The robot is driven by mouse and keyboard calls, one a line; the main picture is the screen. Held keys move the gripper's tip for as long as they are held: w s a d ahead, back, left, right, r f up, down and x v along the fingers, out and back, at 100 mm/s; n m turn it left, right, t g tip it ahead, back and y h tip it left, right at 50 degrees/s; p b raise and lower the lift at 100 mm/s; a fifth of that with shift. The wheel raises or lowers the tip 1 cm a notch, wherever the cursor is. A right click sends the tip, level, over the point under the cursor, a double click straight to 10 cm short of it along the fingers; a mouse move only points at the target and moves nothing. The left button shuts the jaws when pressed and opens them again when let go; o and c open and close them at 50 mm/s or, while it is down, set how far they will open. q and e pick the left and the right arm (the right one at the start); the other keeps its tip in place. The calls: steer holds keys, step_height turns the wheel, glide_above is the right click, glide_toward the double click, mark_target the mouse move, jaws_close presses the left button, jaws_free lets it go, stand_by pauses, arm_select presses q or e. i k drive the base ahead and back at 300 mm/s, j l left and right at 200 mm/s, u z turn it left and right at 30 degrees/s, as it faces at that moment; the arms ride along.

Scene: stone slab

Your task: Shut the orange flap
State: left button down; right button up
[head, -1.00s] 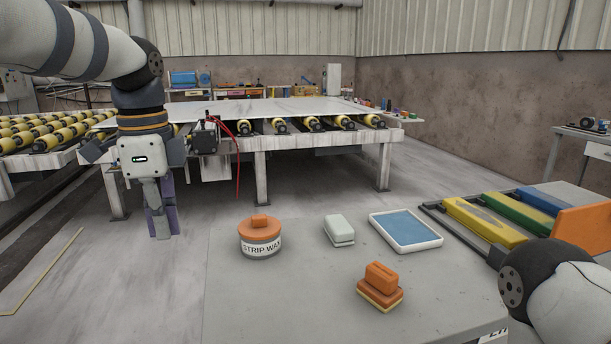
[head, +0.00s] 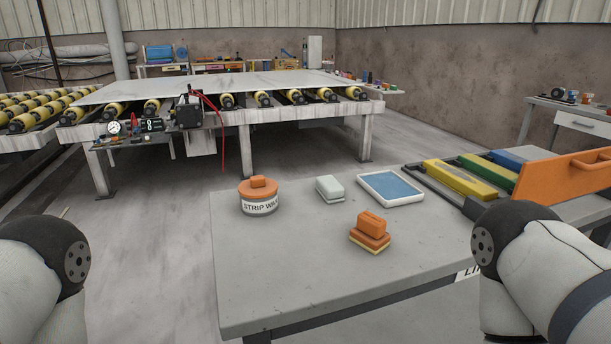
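The orange flap (head: 562,176) is at the right in the head view. It stands raised on edge at the right end of a dark rack holding a yellow block (head: 458,178), a green block (head: 489,171) and a blue block (head: 510,160). A handle shows near its upper right edge. My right arm covers the area just below its lower left corner. Neither gripper shows; only arm links of mine are in view at the lower left and lower right.
A grey table (head: 290,276) stands in front, bearing a strip wax tub (head: 259,196), a pale block (head: 329,189), a blue-topped tray (head: 391,187) and an orange-handled sponge (head: 370,231). A roller table with a stone slab (head: 240,84) stands behind. Floor between is clear.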

mark_target(552, 181)
steer(key=z, duration=1.6)
